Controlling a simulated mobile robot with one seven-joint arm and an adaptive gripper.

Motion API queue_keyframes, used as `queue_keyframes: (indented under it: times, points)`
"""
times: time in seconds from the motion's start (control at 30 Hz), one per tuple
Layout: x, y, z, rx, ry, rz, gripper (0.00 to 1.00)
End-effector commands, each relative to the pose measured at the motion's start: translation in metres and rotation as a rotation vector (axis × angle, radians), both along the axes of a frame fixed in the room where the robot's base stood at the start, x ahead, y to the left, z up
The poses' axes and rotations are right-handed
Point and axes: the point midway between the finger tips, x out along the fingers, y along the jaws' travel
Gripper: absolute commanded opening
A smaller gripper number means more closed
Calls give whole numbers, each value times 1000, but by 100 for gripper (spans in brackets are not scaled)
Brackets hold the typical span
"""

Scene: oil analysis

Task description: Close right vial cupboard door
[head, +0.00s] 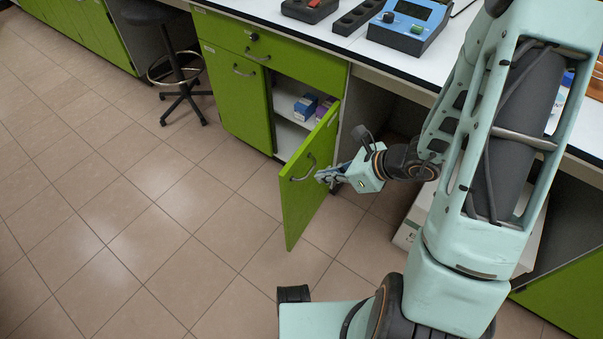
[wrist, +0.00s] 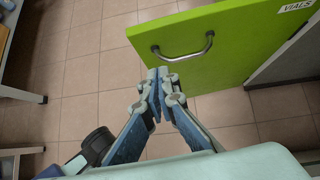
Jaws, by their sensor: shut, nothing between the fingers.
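The right vial cupboard door (head: 302,204) is green and stands open, swung outward from the cupboard. Its outer face carries a curved metal handle (head: 303,170). In the wrist view the door (wrist: 235,50) spans the upper right, with a "VIALS" label (wrist: 296,6) and the handle (wrist: 185,57). My gripper (head: 322,177) is in front of the outer face, close to the handle. In the wrist view its fingertips (wrist: 158,74) are together and empty, just below the handle's left end. I cannot tell whether they touch the door.
Small boxes (head: 305,107) stand on the shelf inside the open cupboard. The left cupboard door (head: 237,97) is shut. A black stool (head: 172,65) stands further left. The tiled floor (head: 150,220) left of the open door is clear. The counter (head: 340,42) carries instruments.

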Motion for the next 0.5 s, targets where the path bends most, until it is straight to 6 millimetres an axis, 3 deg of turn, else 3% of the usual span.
queue_keyframes:
  times: [0.03, 0.2, 0.5]
  points:
    - [4, 8, -12, 2, 2, 4, 0]
    - [17, 29, -36, 1, 1, 4, 0]
    - [36, 57, -30, -2, -1, 4, 0]
